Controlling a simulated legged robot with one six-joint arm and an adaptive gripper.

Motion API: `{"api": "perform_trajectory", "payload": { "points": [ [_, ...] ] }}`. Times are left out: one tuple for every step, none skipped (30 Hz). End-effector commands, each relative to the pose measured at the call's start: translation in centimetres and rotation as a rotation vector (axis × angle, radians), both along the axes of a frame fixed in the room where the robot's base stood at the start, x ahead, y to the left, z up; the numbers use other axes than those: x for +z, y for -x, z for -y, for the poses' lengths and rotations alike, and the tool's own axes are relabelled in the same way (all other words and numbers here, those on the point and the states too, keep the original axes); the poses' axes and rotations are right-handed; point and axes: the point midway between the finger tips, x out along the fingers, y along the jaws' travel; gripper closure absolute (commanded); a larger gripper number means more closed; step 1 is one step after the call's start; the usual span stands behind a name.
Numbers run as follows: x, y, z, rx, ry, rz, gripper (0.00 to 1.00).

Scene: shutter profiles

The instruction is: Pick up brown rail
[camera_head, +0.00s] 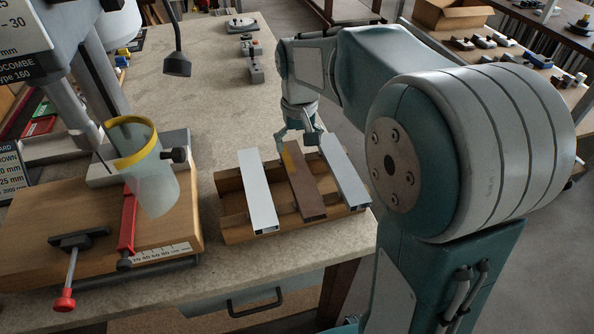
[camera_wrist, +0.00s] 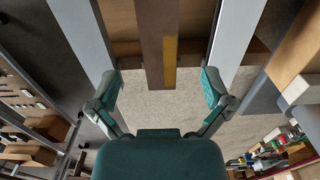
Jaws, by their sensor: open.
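The brown rail (camera_head: 305,188) lies between a white rail (camera_head: 257,192) on its left and a grey-white rail (camera_head: 345,175) on its right, across a wooden cradle (camera_head: 236,223). My gripper (camera_head: 298,138) is at the far end of the brown rail. In the wrist view the brown rail (camera_wrist: 158,45) runs centrally from the top edge, with a yellow strip along one side. I cannot tell the exact height of the gripper above the rail.
On the left stands a machine with a wooden base (camera_head: 95,235), a clear guard (camera_head: 150,180) and a red-handled clamp (camera_head: 70,270). Small metal parts (camera_head: 254,70) sit farther back on the bench (camera_head: 200,90). A drawer is under the front edge. An open cardboard box (camera_head: 450,14) is at the back right.

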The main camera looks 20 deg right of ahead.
Motion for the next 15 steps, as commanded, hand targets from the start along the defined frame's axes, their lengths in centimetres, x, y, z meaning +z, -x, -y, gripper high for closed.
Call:
{"api": "perform_trajectory", "payload": {
  "points": [
    [-1.0,0.1,0.0,0.000,0.000,-0.005,0.00],
    [-1.5,0.1,0.0,0.000,0.000,-0.005,0.00],
    [-2.2,0.0,0.0,0.000,0.000,-0.004,0.00],
    [-2.6,0.0,0.0,0.000,0.000,-0.004,0.00],
    [-3.1,0.0,0.0,0.000,0.000,-0.003,0.00],
    [-3.5,0.0,0.0,0.000,0.000,-0.004,0.00],
    [-3.8,0.0,0.0,0.000,0.000,-0.002,0.00],
    [-4.0,0.0,0.0,0.000,0.000,-0.001,0.00],
    [-4.2,0.0,0.0,0.000,0.000,-0.001,0.00],
    [-4.4,0.0,0.0,0.000,0.000,-0.002,0.00],
    [-4.7,0.0,0.1,0.000,0.000,-0.002,0.00],
    [-5.2,0.0,0.1,0.000,0.000,-0.002,0.00],
    [-5.6,0.0,0.1,0.000,0.000,-0.003,0.00],
    [-6.1,0.0,0.1,0.000,0.000,-0.004,0.00],
    [-6.8,0.0,0.1,0.000,0.000,-0.004,0.00]
  ]
}}
